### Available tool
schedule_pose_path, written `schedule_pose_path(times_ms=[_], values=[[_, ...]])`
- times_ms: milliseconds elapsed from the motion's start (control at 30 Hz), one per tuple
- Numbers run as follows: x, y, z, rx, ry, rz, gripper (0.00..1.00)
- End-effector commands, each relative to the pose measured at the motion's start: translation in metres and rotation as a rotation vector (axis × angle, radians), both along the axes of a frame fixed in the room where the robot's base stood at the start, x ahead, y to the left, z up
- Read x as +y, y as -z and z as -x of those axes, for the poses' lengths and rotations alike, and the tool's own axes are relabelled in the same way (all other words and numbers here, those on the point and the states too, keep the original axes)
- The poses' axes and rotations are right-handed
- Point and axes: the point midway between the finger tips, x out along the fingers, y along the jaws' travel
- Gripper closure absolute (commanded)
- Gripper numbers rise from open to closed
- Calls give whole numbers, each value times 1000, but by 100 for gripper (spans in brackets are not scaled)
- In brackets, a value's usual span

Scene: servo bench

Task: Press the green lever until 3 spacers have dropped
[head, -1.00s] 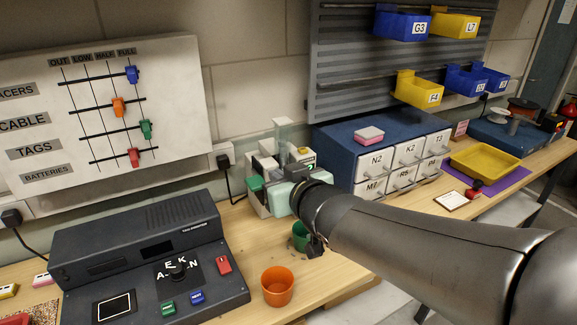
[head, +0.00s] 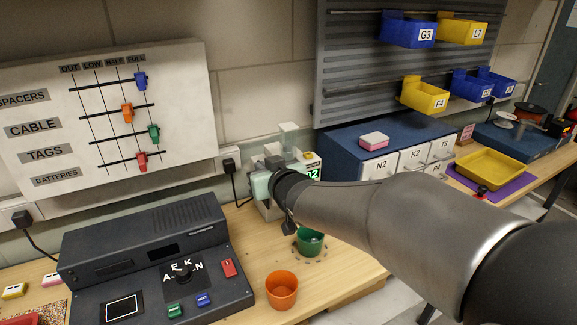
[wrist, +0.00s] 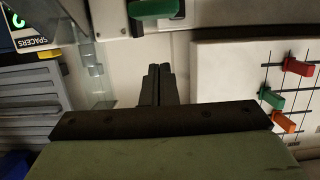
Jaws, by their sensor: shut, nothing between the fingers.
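The spacer dispenser (head: 268,206) stands on the bench against the wall, partly hidden behind my arm. Its display (head: 312,174) reads 02, and part of it shows in the wrist view with a SPACERS label (wrist: 33,42). The green lever (wrist: 154,8) is at the top edge of the wrist view; in the head view my wrist hides it. My gripper (wrist: 158,72) is shut and empty, with its fingertips apart from the lever in the picture. A green cup (head: 309,242) stands below the dispenser; its contents are too small to tell.
An orange cup (head: 282,291) stands at the bench's front edge. A dark console (head: 140,262) with a knob and buttons fills the left. A blue drawer cabinet (head: 345,160) stands close right of the dispenser. A slider board (head: 105,120) hangs on the wall.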

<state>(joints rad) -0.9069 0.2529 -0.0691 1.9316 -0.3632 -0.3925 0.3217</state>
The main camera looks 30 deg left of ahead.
Motion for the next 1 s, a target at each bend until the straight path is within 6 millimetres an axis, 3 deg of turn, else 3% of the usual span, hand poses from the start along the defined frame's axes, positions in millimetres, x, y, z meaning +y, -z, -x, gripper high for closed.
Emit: schedule_pose_path(times_ms=[33, 200, 733, 1000], values=[[-1, 11, 1, 4, -1, 5, 100], [-2, 31, 2, 2, -1, 2, 100], [-3, 41, 1, 0, 1, 2, 100], [-3, 75, 1, 1, 2, 1, 100]])
